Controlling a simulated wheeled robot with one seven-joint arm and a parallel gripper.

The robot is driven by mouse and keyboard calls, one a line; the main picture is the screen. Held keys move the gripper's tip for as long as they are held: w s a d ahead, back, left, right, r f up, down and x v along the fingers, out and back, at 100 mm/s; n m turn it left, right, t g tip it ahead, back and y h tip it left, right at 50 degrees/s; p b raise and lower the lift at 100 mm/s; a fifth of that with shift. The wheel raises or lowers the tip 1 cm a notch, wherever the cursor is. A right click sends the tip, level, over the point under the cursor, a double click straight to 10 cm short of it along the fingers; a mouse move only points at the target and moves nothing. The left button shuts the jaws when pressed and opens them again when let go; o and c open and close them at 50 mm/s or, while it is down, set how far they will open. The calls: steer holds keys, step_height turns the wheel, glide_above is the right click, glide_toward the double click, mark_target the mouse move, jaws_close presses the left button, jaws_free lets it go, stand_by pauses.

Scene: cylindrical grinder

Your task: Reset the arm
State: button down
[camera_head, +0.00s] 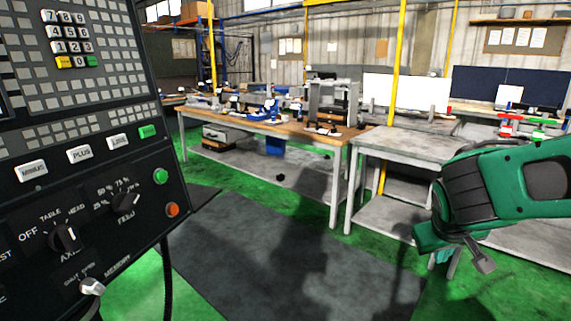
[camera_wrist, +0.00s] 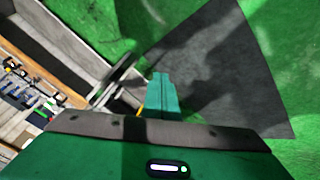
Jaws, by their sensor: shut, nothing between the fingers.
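My green arm reaches in from the right edge of the head view. My gripper (camera_head: 444,254) is at its lower end, in front of the grey workbench and above the floor. In the wrist view the teal fingers of my gripper (camera_wrist: 162,78) are together over the green floor and the dark mat. Nothing shows between them.
A black control panel (camera_head: 85,165) with knobs and buttons fills the left of the head view. A wooden-topped workbench (camera_head: 285,132) and a grey workbench (camera_head: 400,145) stand behind. The dark floor mat (camera_head: 290,260) is clear.

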steer(key=s+d+f+m+g+y, duration=0.1)
steer(key=s+d+m+g+y, duration=0.1)
steer(key=s, duration=0.9)
steer(key=s+d+f+m+g+y, duration=0.1)
steer(key=s+d+m+g+y, duration=0.1)
steer(key=s, duration=1)
steer(key=shift+s+d+m+g, duration=0.15)
steer(key=shift+d+m+g, duration=0.6)
steer(key=shift+m, duration=0.45)
